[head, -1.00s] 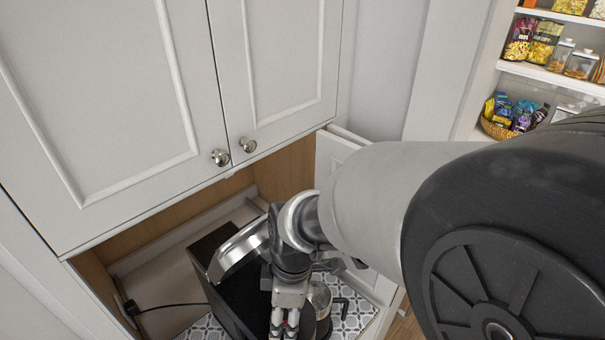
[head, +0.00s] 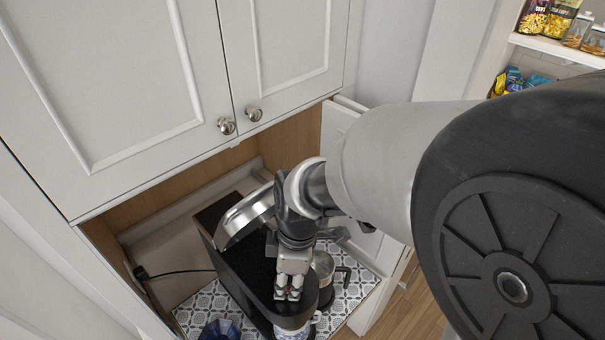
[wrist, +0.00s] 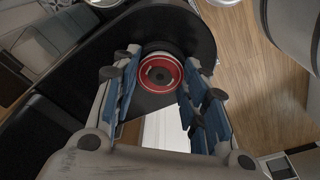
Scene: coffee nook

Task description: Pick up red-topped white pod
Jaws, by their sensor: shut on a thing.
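In the wrist view the red-topped pod (wrist: 160,72) shows a red ring around a dark centre, between the two fingertips. My gripper (wrist: 162,62) is shut on it, with one blue-padded finger at each side. The pod's white body is mostly hidden below its top. In the head view my gripper (head: 288,288) points down over the black coffee machine (head: 240,262), near its rounded front end. The pod is too small and covered to make out clearly there. I cannot tell whether the pod still touches the machine.
The machine's silver lid (head: 243,216) stands raised close to my wrist. A glass carafe (head: 324,268) with a dark handle is just right of the gripper. A white-and-blue cup (head: 294,331) and a dark blue object (head: 220,330) are in front. Cabinet doors (head: 110,90) hang above.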

